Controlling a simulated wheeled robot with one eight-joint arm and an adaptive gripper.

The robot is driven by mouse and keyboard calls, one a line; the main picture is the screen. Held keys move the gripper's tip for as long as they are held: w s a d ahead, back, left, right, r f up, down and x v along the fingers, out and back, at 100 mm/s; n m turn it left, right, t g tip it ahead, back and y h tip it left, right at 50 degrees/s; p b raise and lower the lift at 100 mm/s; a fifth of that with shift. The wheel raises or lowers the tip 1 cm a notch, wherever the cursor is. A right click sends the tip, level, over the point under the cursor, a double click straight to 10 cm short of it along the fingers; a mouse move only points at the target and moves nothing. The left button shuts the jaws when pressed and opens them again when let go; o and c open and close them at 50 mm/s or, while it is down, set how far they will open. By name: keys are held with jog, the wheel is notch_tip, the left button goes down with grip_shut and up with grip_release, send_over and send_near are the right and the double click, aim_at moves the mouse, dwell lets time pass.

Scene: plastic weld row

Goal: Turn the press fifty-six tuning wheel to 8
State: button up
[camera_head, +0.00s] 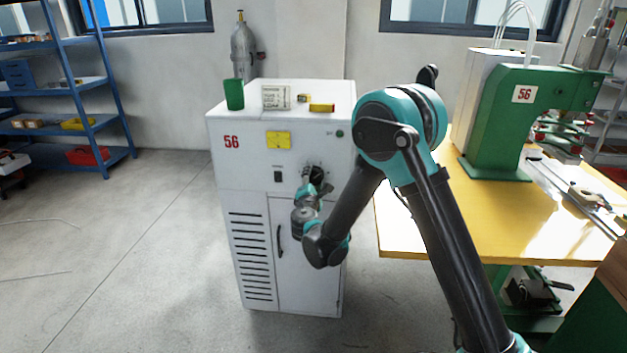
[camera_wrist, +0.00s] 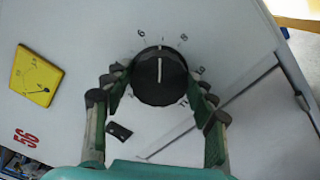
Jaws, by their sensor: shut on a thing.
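The tuning wheel (camera_wrist: 160,76) is a round black knob with a white pointer line on the front of the white cabinet marked 56 (camera_head: 231,142). In the head view the wheel (camera_head: 314,172) is partly covered by my gripper (camera_head: 319,189). In the wrist view the two fingers of my gripper (camera_wrist: 158,90) reach along opposite sides of the wheel and are shut on it. The pointer line stands nearly upright in the wrist picture.
A green cup (camera_head: 234,94), a printed card (camera_head: 276,97) and small boxes stand on the cabinet top. A yellow table (camera_head: 450,225) with a green press (camera_head: 545,110) stands right.

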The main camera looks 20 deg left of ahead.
jog(key=m, duration=0.5)
jog(key=shift+f+m, duration=0.15)
jog(key=shift+m, duration=0.25)
dwell(0.4)
jog(key=o, duration=1.1)
jog(key=shift+o, duration=0.2)
jog(key=shift+s, duration=0.1)
jog(key=v, duration=1.2)
jog(key=shift+d, duration=0.1)
